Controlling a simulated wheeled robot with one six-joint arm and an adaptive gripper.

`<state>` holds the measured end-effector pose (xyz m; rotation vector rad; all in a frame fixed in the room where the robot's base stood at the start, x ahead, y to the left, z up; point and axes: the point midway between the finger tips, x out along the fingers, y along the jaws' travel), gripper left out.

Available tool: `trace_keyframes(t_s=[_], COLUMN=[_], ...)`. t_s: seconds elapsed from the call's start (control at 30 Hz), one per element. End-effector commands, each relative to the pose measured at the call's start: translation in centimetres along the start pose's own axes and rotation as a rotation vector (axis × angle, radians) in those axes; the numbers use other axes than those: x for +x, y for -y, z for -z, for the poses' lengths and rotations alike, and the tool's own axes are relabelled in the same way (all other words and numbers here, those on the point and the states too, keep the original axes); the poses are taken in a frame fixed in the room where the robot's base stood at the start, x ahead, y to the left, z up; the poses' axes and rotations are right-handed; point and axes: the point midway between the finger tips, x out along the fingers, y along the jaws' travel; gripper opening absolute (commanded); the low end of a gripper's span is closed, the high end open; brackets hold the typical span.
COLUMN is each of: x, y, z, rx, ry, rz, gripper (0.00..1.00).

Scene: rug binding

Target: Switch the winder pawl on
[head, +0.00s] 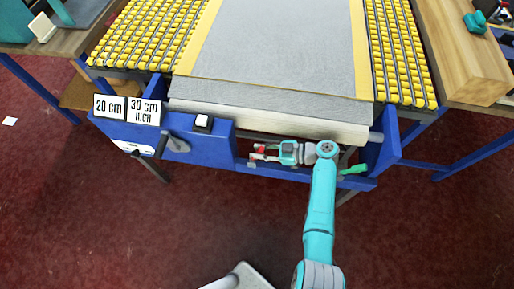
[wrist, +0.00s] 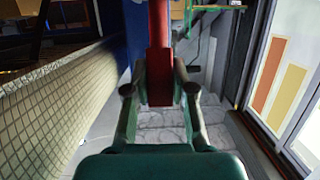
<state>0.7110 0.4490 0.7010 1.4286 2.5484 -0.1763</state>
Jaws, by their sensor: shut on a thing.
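A red lever (head: 262,151) shows at the front of the blue winder frame (head: 222,136), below the rug roll. I take it to be the winder pawl's handle. In the wrist view the red lever (wrist: 160,75) runs straight ahead, with a thicker end between my fingers. My gripper (head: 258,153) reaches it from the right in the head view and is shut on it. In the wrist view my gripper (wrist: 160,92) has one finger on each side of the red end. The lever's pivot and the pawl's tooth cannot be made out.
The rug roll (head: 270,122) lies just above my gripper; its patterned side fills the left of the wrist view (wrist: 50,110). A green handle (head: 353,169) is to the right.

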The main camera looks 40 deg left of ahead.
Motion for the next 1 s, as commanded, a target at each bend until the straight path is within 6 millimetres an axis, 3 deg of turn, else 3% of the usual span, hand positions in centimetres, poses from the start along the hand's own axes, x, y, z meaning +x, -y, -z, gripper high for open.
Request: trace_keyframes(t_s=[0.4, 0.97, 1.0], x=[-1.05, -1.16, -1.16], y=[-0.05, -0.07, -0.07], z=[-0.85, -0.94, -0.95], rx=[0.002, 0.0, 0.0], ry=[-0.147, -0.167, -0.167], rz=[-0.001, -0.001, -0.001], gripper=[0.0, 0.0, 0.34])
